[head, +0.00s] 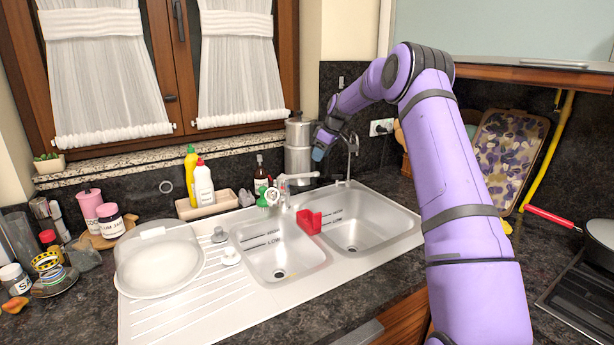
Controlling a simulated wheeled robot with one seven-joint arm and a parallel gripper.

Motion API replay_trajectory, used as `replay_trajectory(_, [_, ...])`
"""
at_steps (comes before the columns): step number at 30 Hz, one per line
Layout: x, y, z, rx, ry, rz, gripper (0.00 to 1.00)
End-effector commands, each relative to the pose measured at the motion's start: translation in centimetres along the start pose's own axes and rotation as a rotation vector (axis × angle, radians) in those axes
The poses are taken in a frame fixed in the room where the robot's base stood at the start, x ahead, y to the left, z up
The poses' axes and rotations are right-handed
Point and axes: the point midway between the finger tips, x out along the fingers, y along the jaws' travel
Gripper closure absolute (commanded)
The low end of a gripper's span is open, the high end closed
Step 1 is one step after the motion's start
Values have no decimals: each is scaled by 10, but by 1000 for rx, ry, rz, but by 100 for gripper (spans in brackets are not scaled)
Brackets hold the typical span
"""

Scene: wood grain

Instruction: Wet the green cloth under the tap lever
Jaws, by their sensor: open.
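The tap (297,177) stands behind the double sink, its pale spout pointing right; its lever is not clear at this size. I cannot make out a green cloth. A small green item (262,201) sits beside the tap's base, too small to identify. A red item (309,222) sits at the divider between the basins. My gripper (318,155) points down above the tap's spout, close to the steel canisters in the picture. It is open, and I see nothing held in it.
A white plate under a clear dome (160,258) covers part of the drainboard. Yellow and white bottles (203,184) stand in a tray behind it. The left basin (280,256) and right basin (358,228) look empty. A pan (600,240) is at far right.

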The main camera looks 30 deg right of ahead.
Motion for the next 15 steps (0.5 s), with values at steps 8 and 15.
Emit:
replay_trajectory(8, [46,-1,0,1,-3,-4,53])
replay_trajectory(15, [83,-1,1,1,-2,-2,53])
